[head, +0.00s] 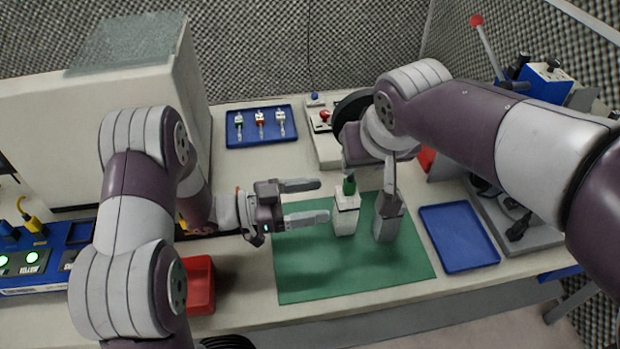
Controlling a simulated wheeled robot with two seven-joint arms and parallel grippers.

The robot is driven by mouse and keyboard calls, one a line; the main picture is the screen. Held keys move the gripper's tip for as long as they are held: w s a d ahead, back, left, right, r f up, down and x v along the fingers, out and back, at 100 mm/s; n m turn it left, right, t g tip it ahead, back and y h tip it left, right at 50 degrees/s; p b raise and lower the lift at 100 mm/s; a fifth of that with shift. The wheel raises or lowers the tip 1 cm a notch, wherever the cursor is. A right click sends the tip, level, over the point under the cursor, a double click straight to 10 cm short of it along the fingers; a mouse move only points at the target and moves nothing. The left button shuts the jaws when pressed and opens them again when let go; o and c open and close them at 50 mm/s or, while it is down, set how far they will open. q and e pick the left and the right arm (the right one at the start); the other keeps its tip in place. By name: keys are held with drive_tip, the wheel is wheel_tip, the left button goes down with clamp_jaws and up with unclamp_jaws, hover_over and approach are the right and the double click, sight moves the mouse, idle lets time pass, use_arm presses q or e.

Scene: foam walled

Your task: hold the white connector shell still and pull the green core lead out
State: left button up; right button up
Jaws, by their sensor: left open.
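The white connector shell (345,221) stands upright on the green mat (310,275). The green core lead (349,187) sticks up from its top. My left gripper (322,200) is open and empty, level, with its fingertips just left of the shell and apart from it. My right gripper (370,172) hangs down from the right, above and right of the shell. Its fingers are partly hidden by its own arm, and I cannot tell its opening or whether it touches the green lead.
A blue tray (459,236) lies right of the mat. A blue rack with several small connectors (261,140) is at the back. A red bin (199,286) is at the front left. A lever press (545,80) stands back right. The front of the mat is clear.

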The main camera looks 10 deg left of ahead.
sight(337, 199)
use_arm(q)
drive_tip(key=x, duration=0.5)
drive_tip(key=f+x, duration=0.1)
drive_tip(key=x, duration=0.1)
drive_tip(key=shift+d, duration=0.2)
